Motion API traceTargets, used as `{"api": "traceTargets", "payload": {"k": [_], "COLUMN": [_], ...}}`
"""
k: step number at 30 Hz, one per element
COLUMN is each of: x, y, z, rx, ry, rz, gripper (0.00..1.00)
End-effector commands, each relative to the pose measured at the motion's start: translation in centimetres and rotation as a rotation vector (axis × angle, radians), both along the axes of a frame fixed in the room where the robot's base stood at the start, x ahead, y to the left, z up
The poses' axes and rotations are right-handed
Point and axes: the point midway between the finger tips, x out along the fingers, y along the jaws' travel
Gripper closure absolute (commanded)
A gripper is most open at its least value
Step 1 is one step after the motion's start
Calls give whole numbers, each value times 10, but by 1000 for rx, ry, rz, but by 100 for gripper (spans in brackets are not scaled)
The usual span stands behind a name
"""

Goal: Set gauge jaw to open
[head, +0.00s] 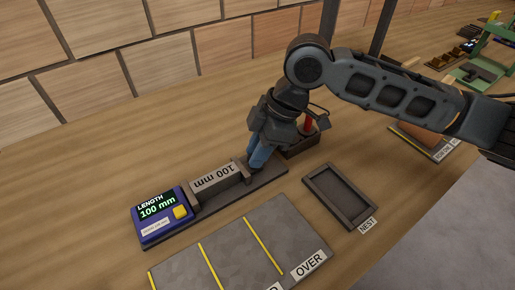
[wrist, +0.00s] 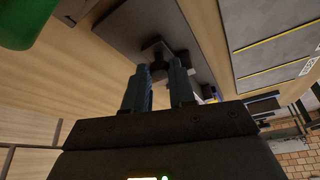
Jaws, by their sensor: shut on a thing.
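The length gauge (head: 160,218) is a blue box with a lit screen reading "LENGTH 100 mm" and a yellow button, at the left end of a dark rail. A grey block labelled "100 mm" (head: 217,180) lies on the rail, against the gauge jaw (head: 249,172) on its right. My gripper (head: 257,162) points down at that jaw, its blue fingers hiding part of it. In the wrist view, my gripper (wrist: 160,75) has its fingers close on either side of the dark jaw piece (wrist: 158,55), shut on it.
An empty dark tray labelled NEST (head: 317,183) lies right of the rail. A grey sorting plate (head: 235,250) with yellow lines and an OVER label lies in front. A dark holder with a red item (head: 309,124) stands close behind my gripper. Wooden panels line the back.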

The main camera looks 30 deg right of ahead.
Motion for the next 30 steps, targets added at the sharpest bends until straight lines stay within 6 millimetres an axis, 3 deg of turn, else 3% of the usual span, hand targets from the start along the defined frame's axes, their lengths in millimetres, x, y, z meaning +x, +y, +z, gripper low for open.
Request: {"api": "traceTargets", "payload": {"k": [8, 16, 24, 25, 30], "x": [0, 0, 0, 0, 0], "y": [-1, -36, -40, -40, -40], "z": [0, -1, 0, 0, 0], "rx": [0, 0, -3, -4, -2], "ry": [1, 1, 0, 1, -1], "rz": [0, -4, -3, -3, -2], "gripper": [100, 100, 100, 74, 57]}}
